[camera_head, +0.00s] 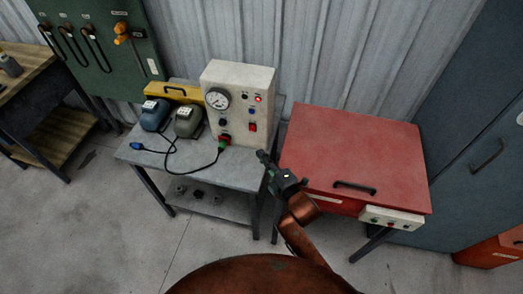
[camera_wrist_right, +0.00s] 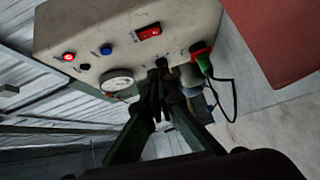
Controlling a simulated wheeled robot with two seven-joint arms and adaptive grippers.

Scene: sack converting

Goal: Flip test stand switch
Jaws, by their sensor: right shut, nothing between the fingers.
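The test stand is a cream box (camera_head: 241,78) with a round gauge (camera_head: 217,98) on its front, standing on a grey metal table. Its red switch (camera_head: 253,127) sits low on the front panel; it also shows in the right wrist view (camera_wrist_right: 149,32). My right gripper (camera_head: 263,157) is shut and empty, in front of the table's right edge, below and right of the switch. In the right wrist view its fingertips (camera_wrist_right: 160,72) appear near the panel, apart from the switch in the picture. The gap to the panel is hard to judge. My left gripper is not in view.
A green and red plug (camera_head: 224,141) with a black cable is in the panel's lower edge. Blue (camera_head: 155,113) and olive (camera_head: 188,121) devices stand left of the box. A red cabinet (camera_head: 355,150) stands close right of the grey table (camera_head: 240,174). The floor at front left is clear.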

